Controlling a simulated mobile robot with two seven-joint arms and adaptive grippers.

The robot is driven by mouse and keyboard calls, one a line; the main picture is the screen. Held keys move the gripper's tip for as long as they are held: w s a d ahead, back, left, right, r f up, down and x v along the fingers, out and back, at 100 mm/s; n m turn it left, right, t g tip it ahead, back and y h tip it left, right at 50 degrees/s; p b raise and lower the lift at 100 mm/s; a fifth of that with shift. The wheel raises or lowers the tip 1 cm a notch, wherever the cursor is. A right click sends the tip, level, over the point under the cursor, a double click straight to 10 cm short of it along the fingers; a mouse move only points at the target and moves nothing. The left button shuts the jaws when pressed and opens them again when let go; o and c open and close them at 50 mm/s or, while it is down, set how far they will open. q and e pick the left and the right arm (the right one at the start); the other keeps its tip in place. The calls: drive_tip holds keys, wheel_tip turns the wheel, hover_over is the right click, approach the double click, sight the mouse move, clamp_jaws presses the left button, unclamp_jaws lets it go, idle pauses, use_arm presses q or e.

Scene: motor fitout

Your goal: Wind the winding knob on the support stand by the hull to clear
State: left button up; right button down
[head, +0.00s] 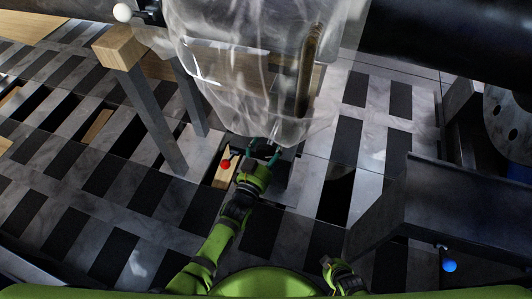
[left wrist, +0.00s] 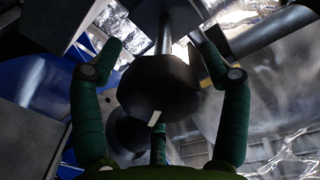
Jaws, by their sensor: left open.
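The winding knob (left wrist: 158,88) is a dark, rounded knob with a small white mark on its face, on a pale metal shaft in the left wrist view. My left gripper (left wrist: 160,60) is open, with one green finger on each side of the knob. I see gaps between the fingers and the knob, so it is not gripped. In the head view my left gripper (head: 262,155) reaches just under the lower end of a clear-wrapped body (head: 240,75). The knob cannot be made out there. Part of my right arm shows at the bottom edge, but its gripper cannot be made out.
A red ball (head: 225,164) is just left of my left gripper. A wood-topped grey post (head: 150,115) stands further left, near a white ball (head: 122,12). A dark beam (head: 440,215) and a blue ball (head: 449,266) are at right. The chequered floor between is mostly open.

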use_arm(q)
drive_tip(key=v, duration=1.1)
drive_tip(key=shift+s, duration=0.4)
use_arm(e)
drive_tip(key=shift+s+f, duration=0.1)
drive_tip(key=shift+s, duration=0.1)
use_arm(q)
drive_tip(key=shift+a, duration=0.1)
